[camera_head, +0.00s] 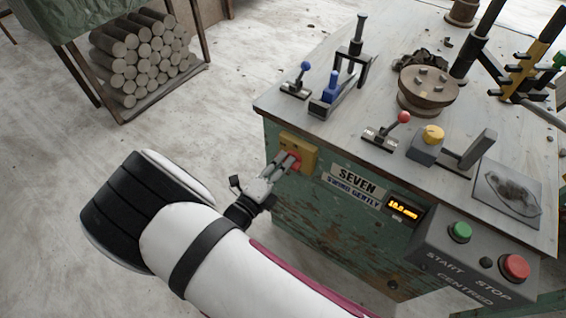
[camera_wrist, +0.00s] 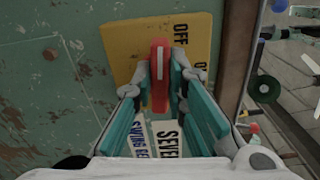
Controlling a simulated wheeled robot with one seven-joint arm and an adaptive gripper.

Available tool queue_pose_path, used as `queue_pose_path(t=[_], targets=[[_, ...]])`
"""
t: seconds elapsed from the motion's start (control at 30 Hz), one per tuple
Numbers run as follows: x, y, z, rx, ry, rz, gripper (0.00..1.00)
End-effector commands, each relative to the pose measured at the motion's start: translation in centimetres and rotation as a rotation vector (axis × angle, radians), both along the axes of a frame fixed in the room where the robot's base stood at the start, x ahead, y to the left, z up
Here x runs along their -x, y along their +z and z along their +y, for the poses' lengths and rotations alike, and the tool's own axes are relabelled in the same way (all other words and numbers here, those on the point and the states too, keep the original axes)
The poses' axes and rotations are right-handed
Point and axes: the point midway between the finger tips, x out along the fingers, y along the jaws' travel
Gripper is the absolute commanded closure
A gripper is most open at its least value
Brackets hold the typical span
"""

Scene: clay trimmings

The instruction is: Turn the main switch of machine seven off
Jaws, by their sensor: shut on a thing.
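The main switch is a red handle with a white line on a yellow plate (camera_wrist: 118,45), on the green side of machine seven (camera_head: 330,225). My gripper (camera_head: 288,164) reaches it from the left in the head view. In the wrist view its two fingers (camera_wrist: 162,82) are shut on the red handle (camera_wrist: 160,62), one on each side. The word OFF shows on the plate beside the handle; a second label is partly hidden by a finger. The SEVEN sign (camera_head: 356,187) is beside the switch.
The machine top (camera_head: 345,125) holds several levers, a round wooden disc (camera_head: 428,88) and a yellow knob (camera_head: 433,133). A grey box with a green START button (camera_head: 459,232) and red STOP button (camera_head: 515,267) is at lower right. A log rack stands upper left.

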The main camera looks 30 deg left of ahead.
Motion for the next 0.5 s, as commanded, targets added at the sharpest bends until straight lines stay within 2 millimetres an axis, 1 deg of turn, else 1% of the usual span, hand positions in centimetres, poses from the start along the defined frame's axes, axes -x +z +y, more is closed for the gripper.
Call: queue_pose_path(t=[0.03,0.2,0.5], targets=[[0.27,-0.18,0.12,0.022,0.003,0.006,1.0],[0.29,-0.28,0.13,0.082,0.005,0.012,1.0],[0.31,-0.35,0.15,0.119,0.005,0.015,1.0]])
